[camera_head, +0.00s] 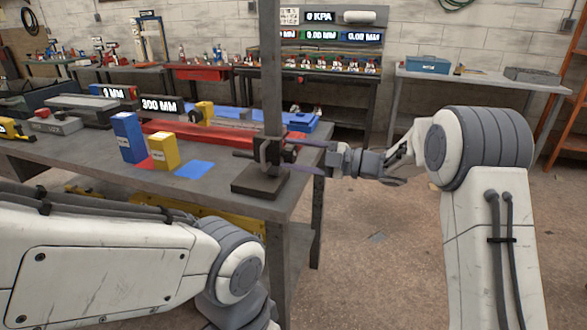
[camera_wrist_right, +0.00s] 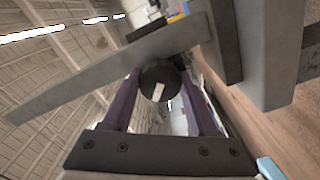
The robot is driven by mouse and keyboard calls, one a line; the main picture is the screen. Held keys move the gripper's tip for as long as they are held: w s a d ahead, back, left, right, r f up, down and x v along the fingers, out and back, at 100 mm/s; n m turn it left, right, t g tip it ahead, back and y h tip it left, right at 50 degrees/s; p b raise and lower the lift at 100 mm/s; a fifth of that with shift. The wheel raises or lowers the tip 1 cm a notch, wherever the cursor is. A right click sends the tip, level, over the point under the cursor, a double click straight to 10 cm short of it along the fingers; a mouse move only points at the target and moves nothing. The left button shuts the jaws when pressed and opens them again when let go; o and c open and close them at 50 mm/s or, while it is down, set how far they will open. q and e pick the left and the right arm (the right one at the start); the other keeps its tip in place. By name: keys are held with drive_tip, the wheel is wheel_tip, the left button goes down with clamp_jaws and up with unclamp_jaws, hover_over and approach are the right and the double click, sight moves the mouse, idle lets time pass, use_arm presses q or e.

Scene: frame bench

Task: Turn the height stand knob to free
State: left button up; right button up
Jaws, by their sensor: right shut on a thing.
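The height stand (camera_head: 272,75) is a tall grey post on a dark square base (camera_head: 260,183) at the bench's right front corner. Its knob (camera_wrist_right: 153,78) is round and dark, with a pale mark on its face, in the right wrist view. My right gripper (camera_head: 291,155) reaches in from the right at the stand's dark clamp. Its purple fingers (camera_wrist_right: 160,88) are shut on the knob, one on each side. The knob is mostly hidden in the head view. My left arm crosses the lower left; its gripper is out of view.
The grey bench (camera_head: 215,210) carries a blue block (camera_head: 128,138), a yellow block (camera_head: 163,151), a flat blue patch (camera_head: 194,169) and a red strip (camera_head: 190,134) left of the stand. Displays read 300 MM and 0 KPA. The floor right of the bench is open.

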drive_tip(key=n+b, duration=0.4)
drive_tip(key=b, duration=0.1)
drive_tip(key=n+b, duration=0.2)
drive_tip(key=shift+f+b, duration=0.3)
drive_tip(key=shift+b, duration=0.1)
drive_tip(key=shift+r+n+b, duration=0.25)
drive_tip(key=shift+n+b, duration=0.95)
drive_tip(key=shift+b, duration=0.05)
drive_tip(key=o, duration=1.4)
drive_tip(key=p+v, duration=0.1)
drive_tip(key=v, duration=0.9)
drive_tip(key=shift+s+d, duration=0.1)
drive_tip(key=shift+d, duration=0.2)
drive_tip(key=shift+r, duration=0.1)
